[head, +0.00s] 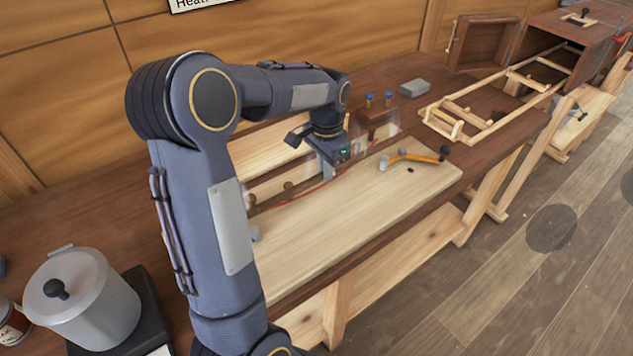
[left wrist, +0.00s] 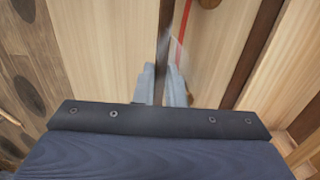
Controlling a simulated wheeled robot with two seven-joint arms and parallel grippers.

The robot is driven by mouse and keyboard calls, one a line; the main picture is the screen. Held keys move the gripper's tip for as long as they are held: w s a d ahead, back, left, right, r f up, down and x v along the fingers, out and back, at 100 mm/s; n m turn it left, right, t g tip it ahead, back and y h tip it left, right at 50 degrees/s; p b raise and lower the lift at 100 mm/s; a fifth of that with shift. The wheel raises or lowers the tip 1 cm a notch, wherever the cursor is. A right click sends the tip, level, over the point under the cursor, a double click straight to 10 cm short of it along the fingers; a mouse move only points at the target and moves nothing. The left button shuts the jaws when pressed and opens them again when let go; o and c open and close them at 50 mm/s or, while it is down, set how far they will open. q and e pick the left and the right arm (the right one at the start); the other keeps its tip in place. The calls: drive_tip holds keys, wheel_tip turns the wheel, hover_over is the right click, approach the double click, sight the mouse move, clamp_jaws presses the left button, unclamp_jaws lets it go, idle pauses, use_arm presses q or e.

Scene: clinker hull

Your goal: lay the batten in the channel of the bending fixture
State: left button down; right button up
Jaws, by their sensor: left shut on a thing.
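The bending fixture (head: 345,222) is a pale board on the bench, with a thin red curved line (head: 296,193) and a few brown pegs. My left gripper (head: 328,172) points down over its far side. In the left wrist view the gripper's two grey fingers (left wrist: 162,86) are shut on a narrow dark brown strip, the batten (left wrist: 164,35), which runs up out of the picture. The red line (left wrist: 184,22) lies to the right of it. Whether the batten touches the board or sits in the channel I cannot tell. My right gripper is not in view.
An orange bar (head: 418,158) with grey and black knobs lies at the board's right end. Whitish haze hangs around the gripper. A grey pot (head: 84,303) stands on a dark base at lower left. A wooden frame (head: 490,120), an open wooden box and a grey block (head: 414,88) stand to the right.

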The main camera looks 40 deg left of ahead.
sight(316, 193)
use_arm(q)
drive_tip(key=shift+s+a+f, duration=0.2)
drive_tip(key=shift+a+f, duration=0.2)
drive_tip(key=shift+f, duration=0.15)
drive_tip(key=shift+s+a+f, duration=0.15)
drive_tip(key=shift+a+f, duration=0.25)
drive_tip(key=shift+f, duration=0.1)
drive_tip(key=shift+s+a+f, duration=0.1)
drive_tip(key=shift+a+f, duration=0.05)
drive_tip(key=shift+f, duration=1.6)
drive_tip(key=shift+f, duration=0.25)
drive_tip(key=c, duration=1.5)
unclamp_jaws()
drive_tip(key=shift+r, duration=0.1)
